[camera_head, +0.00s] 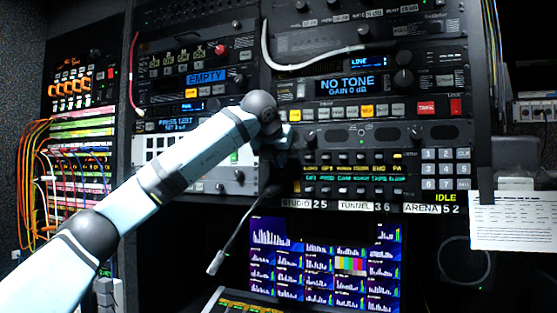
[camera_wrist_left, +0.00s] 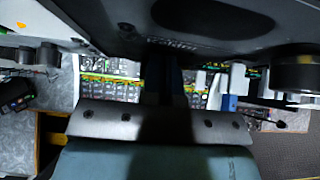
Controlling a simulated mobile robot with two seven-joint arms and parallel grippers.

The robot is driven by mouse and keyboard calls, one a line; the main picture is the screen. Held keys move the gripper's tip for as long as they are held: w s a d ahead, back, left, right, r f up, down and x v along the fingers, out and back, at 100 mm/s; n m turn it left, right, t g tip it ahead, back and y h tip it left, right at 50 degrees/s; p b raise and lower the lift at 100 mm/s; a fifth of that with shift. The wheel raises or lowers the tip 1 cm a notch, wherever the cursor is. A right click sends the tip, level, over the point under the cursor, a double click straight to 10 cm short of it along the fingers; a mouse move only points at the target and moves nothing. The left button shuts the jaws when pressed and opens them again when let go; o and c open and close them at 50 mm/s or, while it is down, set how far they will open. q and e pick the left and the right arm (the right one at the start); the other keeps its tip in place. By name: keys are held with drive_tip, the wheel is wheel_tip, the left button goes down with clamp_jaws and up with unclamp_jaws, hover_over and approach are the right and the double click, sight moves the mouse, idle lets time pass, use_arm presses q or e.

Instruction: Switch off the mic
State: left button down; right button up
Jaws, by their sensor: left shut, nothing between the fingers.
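A gooseneck mic (camera_head: 216,262) hangs from the rack front. My left arm comes in from the left, and my left gripper (camera_head: 274,170) is a dark shape at the rack face, just above the stem's upper end. It is shut and empty; whether it touches a control is too dark to tell. The mic's switch cannot be made out. A thin dark stem with a dark tip (camera_wrist_left: 281,125) shows at right in the left wrist view. My right gripper is not in view.
Rows of lit buttons (camera_head: 352,190) and a keypad (camera_head: 444,169) lie right of the gripper. A red button (camera_head: 456,107) sits higher up. A multiview screen (camera_head: 325,262) is below. A patch bay (camera_head: 82,148) with many cables stands left. A paper sheet (camera_head: 513,220) hangs right.

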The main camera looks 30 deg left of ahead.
use_arm(q)
drive_tip(key=shift+a+r+p, duration=0.1)
drive_tip(key=shift+r+p, duration=0.55)
drive_tip(key=shift+r, duration=0.3)
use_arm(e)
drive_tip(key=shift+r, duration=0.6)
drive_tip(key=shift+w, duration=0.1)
